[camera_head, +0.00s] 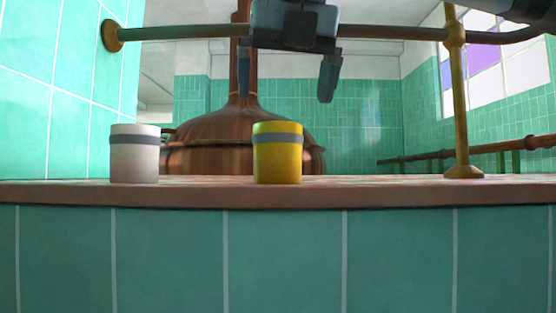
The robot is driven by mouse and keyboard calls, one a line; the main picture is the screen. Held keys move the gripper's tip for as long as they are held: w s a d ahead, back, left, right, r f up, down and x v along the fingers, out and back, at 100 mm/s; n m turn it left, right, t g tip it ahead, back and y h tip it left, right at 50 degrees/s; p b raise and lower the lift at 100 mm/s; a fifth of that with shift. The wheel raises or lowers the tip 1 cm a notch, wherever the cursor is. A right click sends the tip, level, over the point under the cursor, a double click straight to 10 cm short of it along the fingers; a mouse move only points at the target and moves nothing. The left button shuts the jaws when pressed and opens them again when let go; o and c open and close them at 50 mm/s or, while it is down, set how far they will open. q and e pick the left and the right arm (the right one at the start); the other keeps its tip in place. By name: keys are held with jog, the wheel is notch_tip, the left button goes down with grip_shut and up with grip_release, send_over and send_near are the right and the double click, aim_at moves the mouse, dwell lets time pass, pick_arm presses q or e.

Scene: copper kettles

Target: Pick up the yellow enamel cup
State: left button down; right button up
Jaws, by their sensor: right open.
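The yellow enamel cup (278,160) stands upright on the tiled ledge (400,193), near the middle of the view. It has a grey band around its upper part. My right gripper (286,80) hangs above the cup, fingers pointing down. Its two fingers are spread apart with nothing between them, and a clear gap shows between the fingertips and the cup's rim. My left gripper is not in view.
A white cup (134,160) with a grey band stands left of the yellow one. A copper kettle (215,155) rises behind them. A horizontal rail (190,32) runs above at the gripper's height, with a brass post (459,110) at right. The ledge between cup and post is clear.

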aim_at(279, 135)
jog(key=x, duration=0.3)
jog(key=shift+w+r, duration=0.1)
jog(key=shift+w, duration=0.15)
jog(key=p+x, duration=0.1)
jog(key=x, duration=0.3)
jog(key=shift+s+a, duration=0.1)
jog(key=shift+s, duration=0.1)
jog(key=shift+w+f, duration=0.3)
jog(key=shift+f, duration=0.25)
jog(key=shift+s+r, duration=0.1)
jog(key=shift+s, duration=0.05)
jog(key=shift+c, duration=0.2)
jog(key=c, duration=1)
